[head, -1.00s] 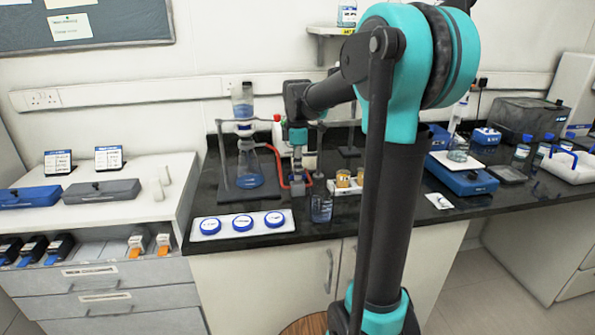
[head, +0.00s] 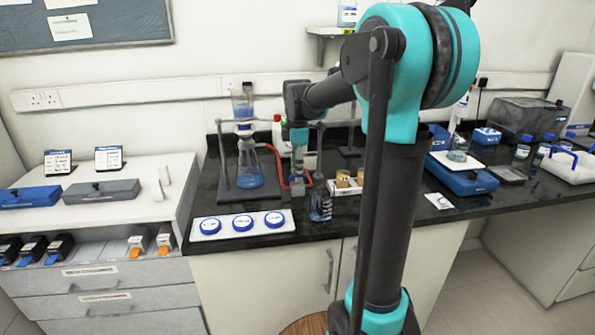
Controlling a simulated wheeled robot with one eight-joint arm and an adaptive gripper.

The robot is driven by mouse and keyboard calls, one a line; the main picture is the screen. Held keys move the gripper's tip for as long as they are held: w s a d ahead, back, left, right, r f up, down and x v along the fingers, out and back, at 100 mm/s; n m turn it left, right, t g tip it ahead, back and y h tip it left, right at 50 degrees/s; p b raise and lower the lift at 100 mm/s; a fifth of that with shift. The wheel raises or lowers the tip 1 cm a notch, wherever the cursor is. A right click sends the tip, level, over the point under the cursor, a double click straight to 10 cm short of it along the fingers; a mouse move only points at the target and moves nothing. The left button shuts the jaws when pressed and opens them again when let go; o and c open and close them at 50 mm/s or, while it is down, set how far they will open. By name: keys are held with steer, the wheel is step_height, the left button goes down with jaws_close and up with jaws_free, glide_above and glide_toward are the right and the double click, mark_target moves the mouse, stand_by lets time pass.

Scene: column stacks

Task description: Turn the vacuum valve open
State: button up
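The vacuum valve is not clearly visible; the spot under my gripper is small and partly covered. A filtering flask (head: 249,168) with blue liquid stands on the black bench, with a funnel (head: 243,108) above it. A red hose (head: 276,160) runs from the flask to the right, towards the area below my gripper. My gripper (head: 298,172) points down at the end of the arm, just right of the flask and hose. Its fingers are too small and dark to tell whether they are open or shut, or whether they touch anything.
A white tray with blue-rimmed dishes (head: 290,222) lies at the bench's front left. A glass beaker (head: 320,207) stands close in front of my gripper. A rack with amber-topped jars (head: 331,188) is just right. A white bottle (head: 277,132) stands behind.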

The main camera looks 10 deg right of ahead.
step_height(320, 180, up, 12)
stand_by(0.7)
